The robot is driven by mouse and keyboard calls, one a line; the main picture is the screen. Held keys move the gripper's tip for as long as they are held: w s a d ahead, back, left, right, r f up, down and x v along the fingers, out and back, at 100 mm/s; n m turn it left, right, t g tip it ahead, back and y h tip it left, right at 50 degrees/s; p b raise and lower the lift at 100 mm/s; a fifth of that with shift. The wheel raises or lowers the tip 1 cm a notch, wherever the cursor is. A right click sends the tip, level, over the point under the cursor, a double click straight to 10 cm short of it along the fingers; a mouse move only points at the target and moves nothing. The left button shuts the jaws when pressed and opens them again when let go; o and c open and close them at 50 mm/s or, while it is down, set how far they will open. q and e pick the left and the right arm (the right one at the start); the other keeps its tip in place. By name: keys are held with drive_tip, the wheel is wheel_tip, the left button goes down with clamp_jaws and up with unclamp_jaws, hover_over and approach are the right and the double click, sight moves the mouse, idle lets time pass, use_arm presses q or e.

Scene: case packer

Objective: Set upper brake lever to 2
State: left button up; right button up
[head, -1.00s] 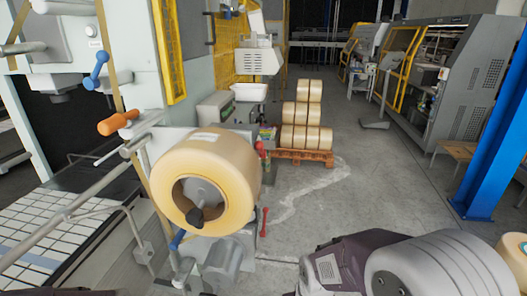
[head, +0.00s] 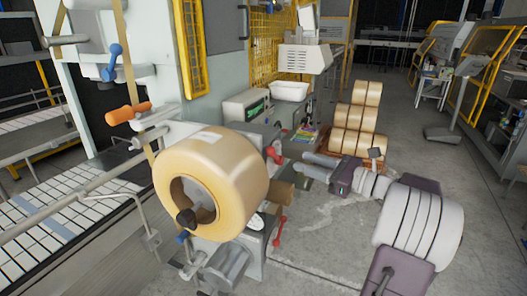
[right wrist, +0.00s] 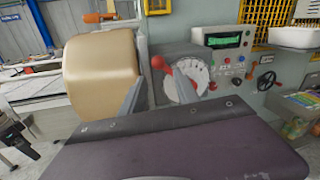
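The upper brake lever (head: 276,153) has a red knob and stands just right of the big tan tape roll (head: 235,165). In the right wrist view the red lever (right wrist: 159,63) points up and left in front of a white marked dial (right wrist: 194,73). The dial's numbers are too small to read. My right gripper (head: 303,163) is open, its fingers pointing left toward the lever. In the right wrist view its two fingers (right wrist: 154,84) are apart, with the red knob above the gap between them. I cannot tell whether they touch it. My left gripper is not in view.
A lower red lever (head: 279,231) stands below the roll on the right. A grey control box with a green display (head: 254,108) and a white tray (head: 290,91) are behind. Stacked rolls (head: 356,125) stand on a pallet. The floor at right is open.

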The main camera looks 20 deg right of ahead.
sight(275, 156)
drive_tip(key=p+x, duration=0.3)
drive_tip(key=x, duration=0.6)
drive_tip(key=shift+a, duration=0.4)
drive_tip(key=shift+d, duration=0.15)
clamp_jaws()
drive_tip(key=shift+f, duration=0.1)
idle(0.6)
